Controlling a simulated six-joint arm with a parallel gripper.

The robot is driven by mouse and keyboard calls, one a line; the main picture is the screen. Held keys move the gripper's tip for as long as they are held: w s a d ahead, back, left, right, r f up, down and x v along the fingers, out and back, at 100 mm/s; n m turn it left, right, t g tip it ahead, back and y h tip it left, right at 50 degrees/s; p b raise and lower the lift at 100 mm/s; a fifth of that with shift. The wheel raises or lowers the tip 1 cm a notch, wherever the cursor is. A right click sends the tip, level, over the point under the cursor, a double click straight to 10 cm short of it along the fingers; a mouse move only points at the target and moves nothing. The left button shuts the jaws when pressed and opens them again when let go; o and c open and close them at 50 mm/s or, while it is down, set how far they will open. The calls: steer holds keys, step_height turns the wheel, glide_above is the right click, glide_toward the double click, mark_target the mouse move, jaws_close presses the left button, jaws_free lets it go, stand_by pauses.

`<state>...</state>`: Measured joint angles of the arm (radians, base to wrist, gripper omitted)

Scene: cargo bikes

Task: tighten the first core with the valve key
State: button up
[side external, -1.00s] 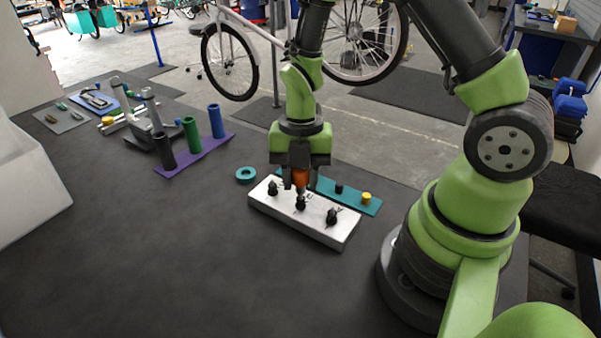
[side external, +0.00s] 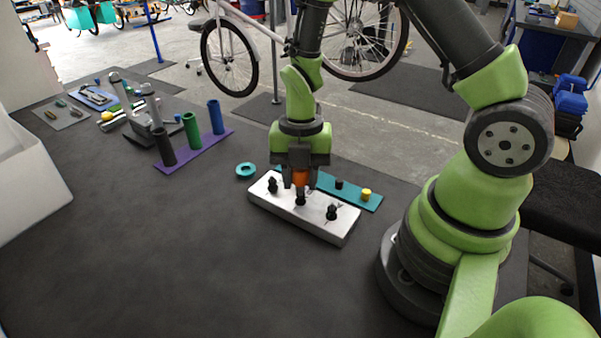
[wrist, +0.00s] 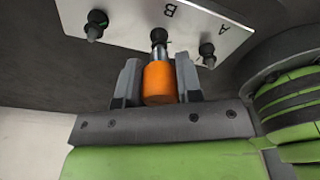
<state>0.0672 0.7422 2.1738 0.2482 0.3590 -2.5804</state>
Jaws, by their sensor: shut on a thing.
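A white block (side external: 322,225) with three black valve cores stands on the dark bench, and its face carries letters, A and B readable in the wrist view. My gripper (side external: 301,180) is above the middle core (side external: 300,199), shut on the orange valve key (wrist: 159,83). The key points down at the middle core, beside the letter B; in the wrist view they line up, but I cannot tell whether the key is seated. The left core (side external: 272,186) and right core (side external: 332,212) stand free, with nothing on them.
Behind the block lies a teal mat (side external: 358,198) with a black piece and a yellow piece (side external: 366,194). A teal ring (side external: 246,170) lies to the left. Black, green and blue cylinders stand on a purple mat (side external: 212,147). The front bench is clear.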

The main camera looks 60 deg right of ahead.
steer(key=shift+f, duration=0.7)
stand_by(0.9)
steer(key=shift+f, duration=0.15)
jaws_close()
steer(key=m, duration=0.6)
steer(key=shift+t, duration=0.3)
steer(key=m, duration=0.6)
steer(key=shift+t, duration=0.3)
steer(key=o, duration=1)
jaws_free()
